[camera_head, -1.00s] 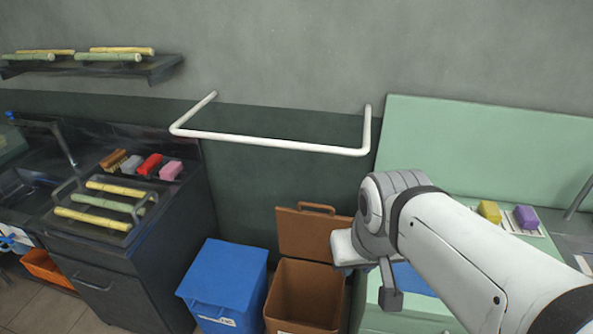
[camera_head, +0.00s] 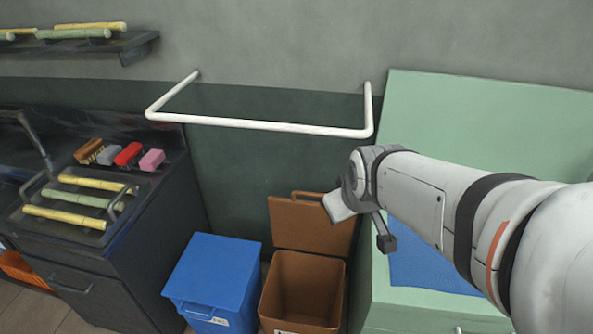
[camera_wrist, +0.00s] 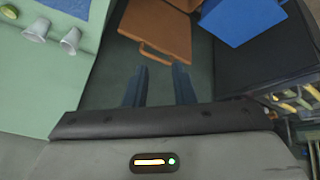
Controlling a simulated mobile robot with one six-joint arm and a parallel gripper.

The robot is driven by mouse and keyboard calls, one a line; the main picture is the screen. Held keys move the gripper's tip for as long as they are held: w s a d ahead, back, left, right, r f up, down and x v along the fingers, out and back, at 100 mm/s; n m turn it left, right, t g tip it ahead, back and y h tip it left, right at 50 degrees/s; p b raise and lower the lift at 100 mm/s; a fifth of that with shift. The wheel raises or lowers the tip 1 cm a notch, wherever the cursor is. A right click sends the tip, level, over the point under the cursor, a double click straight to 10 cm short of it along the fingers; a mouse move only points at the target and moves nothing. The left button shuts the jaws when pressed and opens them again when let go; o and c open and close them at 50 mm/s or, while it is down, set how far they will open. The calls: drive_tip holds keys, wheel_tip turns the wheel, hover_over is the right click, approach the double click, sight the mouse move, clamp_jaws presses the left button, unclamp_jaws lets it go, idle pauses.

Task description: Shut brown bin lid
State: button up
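The brown bin (camera_head: 302,287) stands on the floor with its mouth open and looks empty inside. Its brown lid (camera_head: 300,230) is raised behind the opening, with a loop handle (camera_head: 308,195) on its upper edge. In the wrist view, the lid (camera_wrist: 157,22) is at the top centre, its handle (camera_wrist: 157,53) just beyond my fingers. My gripper (camera_wrist: 159,80) has its two dark fingers apart with nothing between them. In the head view, my gripper (camera_head: 342,206) is at the lid's upper right corner and hides part of it; I cannot tell whether they touch.
A blue bin (camera_head: 215,275) with a closed lid stands left of the brown bin. A green counter (camera_head: 385,312) is close on the right. A white rail (camera_head: 260,125) juts from the wall above. A dark cabinet (camera_head: 125,270) stands at left.

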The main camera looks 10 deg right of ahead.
drive_tip(key=w+f+n+t+b, duration=0.4)
drive_tip(key=w+f+n+b, duration=0.2)
drive_tip(key=w+f+b, duration=0.5)
drive_tip(key=n+t+y+b, duration=0.2)
drive_tip(key=n+t+b, duration=0.4)
drive_tip(key=n+b, duration=0.2)
approach(313, 196)
drive_tip(key=w+f, duration=0.1)
drive_tip(key=w, duration=0.4)
drive_tip(key=shift+w+a+f+n+t, duration=0.15)
drive_tip(key=shift+w+a+n+t, duration=0.15)
drive_tip(key=shift+w+a+n, duration=0.1)
drive_tip(key=w, duration=0.6)
drive_tip(key=shift+w+a+f, duration=0.3)
drive_tip(key=shift+w, duration=0.1)
clamp_jaws()
